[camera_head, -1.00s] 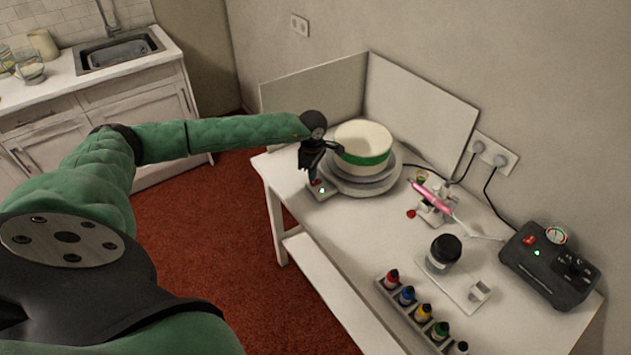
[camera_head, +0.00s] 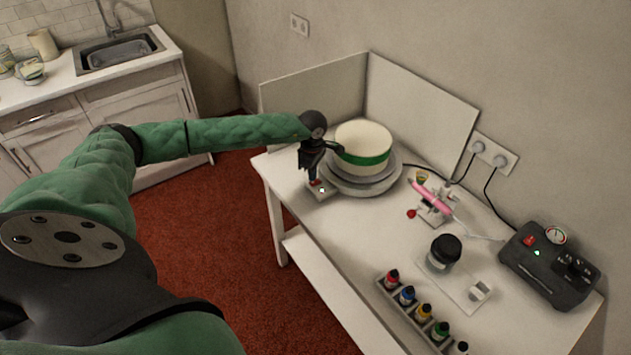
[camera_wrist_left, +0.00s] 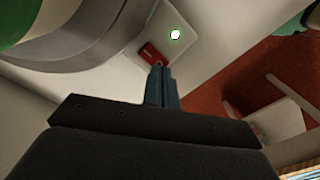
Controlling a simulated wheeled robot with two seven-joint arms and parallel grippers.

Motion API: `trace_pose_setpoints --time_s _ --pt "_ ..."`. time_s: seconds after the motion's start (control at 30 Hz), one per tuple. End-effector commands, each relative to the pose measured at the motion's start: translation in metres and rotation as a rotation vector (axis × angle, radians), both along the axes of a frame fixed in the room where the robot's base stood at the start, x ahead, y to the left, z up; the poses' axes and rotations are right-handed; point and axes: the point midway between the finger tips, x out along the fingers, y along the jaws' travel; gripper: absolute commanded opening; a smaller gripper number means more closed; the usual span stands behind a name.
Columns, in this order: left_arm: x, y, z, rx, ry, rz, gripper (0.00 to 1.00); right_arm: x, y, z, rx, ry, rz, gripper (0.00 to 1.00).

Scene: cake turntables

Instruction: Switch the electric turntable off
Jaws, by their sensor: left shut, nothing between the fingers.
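The electric turntable (camera_head: 378,187) stands at the table's far left corner and bears a white cake with a green band (camera_head: 362,158). Its control base carries a red rocker switch (camera_wrist_left: 150,56) and a small lamp (camera_wrist_left: 175,34), pale with a green rim in the left wrist view. My left gripper (camera_head: 315,181) points down over the base, shut and empty. In the left wrist view its fingertips (camera_wrist_left: 161,68) are at the near edge of the red switch and partly cover it; I cannot tell whether they press it. My right gripper is not in view.
The table (camera_head: 345,248) also holds a pink airbrush (camera_head: 432,196), a dark jar (camera_head: 444,252), a rack of colour bottles (camera_head: 416,313) and a black compressor (camera_head: 550,265). White panels (camera_head: 420,105) stand behind the cake. The table's front left is clear.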

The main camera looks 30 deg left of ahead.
Motion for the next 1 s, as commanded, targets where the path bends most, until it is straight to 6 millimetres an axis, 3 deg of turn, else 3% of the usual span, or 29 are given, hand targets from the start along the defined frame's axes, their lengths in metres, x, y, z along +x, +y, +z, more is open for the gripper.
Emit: trace_pose_setpoints --time_s 1.0 --pt "0.0 0.0 -0.0079 0.0 0.0 0.0 0.0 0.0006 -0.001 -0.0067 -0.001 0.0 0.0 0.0"
